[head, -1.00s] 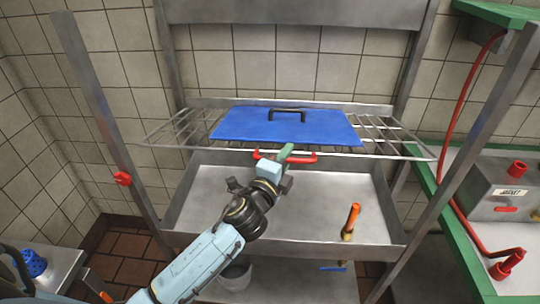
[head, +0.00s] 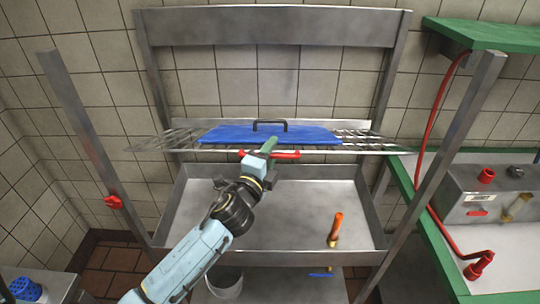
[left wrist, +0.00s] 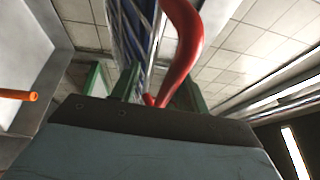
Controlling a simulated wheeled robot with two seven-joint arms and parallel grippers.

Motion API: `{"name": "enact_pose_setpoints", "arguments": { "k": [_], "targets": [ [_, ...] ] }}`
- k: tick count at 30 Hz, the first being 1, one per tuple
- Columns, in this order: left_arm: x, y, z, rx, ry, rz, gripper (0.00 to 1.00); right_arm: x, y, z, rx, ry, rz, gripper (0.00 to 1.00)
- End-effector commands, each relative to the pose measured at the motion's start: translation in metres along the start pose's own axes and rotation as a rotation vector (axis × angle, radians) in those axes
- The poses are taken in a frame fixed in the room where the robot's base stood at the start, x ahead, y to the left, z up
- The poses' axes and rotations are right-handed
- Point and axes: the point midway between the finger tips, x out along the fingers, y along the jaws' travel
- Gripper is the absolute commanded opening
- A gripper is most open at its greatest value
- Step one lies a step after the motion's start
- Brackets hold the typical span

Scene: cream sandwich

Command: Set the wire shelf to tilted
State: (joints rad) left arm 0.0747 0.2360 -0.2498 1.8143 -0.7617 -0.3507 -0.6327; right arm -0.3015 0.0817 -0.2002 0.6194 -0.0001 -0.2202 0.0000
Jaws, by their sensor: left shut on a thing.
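The wire shelf (head: 350,144) spans the metal rack above a deep tray and looks nearly edge-on. A blue panel with a black handle (head: 270,134) lies on it. A red handle (head: 285,155) is at the middle of the shelf's front edge. My left gripper (head: 268,148) is shut on this red handle, its green fingers around it. In the left wrist view the red handle (left wrist: 186,45) rises from between the fingers, with shelf wires behind it. My right gripper is not in view.
A red knob (head: 114,202) is on the left post. The right post (head: 440,160) stands before a green-edged counter with a metal box (head: 480,203) and red hose. A bucket (head: 226,283) is underneath.

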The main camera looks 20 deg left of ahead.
Motion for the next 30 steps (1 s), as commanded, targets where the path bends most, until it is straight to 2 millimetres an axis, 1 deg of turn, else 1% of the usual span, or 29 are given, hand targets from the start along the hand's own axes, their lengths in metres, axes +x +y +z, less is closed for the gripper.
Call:
{"name": "enact_pose_setpoints", "arguments": {
  "k": [1, 10, 14, 17, 24, 30],
  "targets": [
    [0.004, -0.013, 0.004, 0.006, -0.005, -0.028, 0.34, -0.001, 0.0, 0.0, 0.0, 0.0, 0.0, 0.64],
    [0.004, -0.013, 0.004, 0.005, -0.006, -0.027, 0.34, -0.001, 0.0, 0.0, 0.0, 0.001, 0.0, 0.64],
    [-0.004, -0.012, 0.004, 0.005, -0.005, -0.025, 0.34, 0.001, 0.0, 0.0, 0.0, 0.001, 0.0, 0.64],
    [-0.019, -0.01, 0.003, 0.005, -0.004, -0.023, 0.34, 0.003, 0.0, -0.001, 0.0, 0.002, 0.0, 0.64],
    [-0.073, -0.003, 0.002, 0.002, -0.003, -0.01, 0.34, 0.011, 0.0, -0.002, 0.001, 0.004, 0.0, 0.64],
    [-0.11, -0.001, 0.0, 0.0, -0.001, -0.004, 0.34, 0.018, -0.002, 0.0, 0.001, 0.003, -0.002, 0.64]
  ]
}}
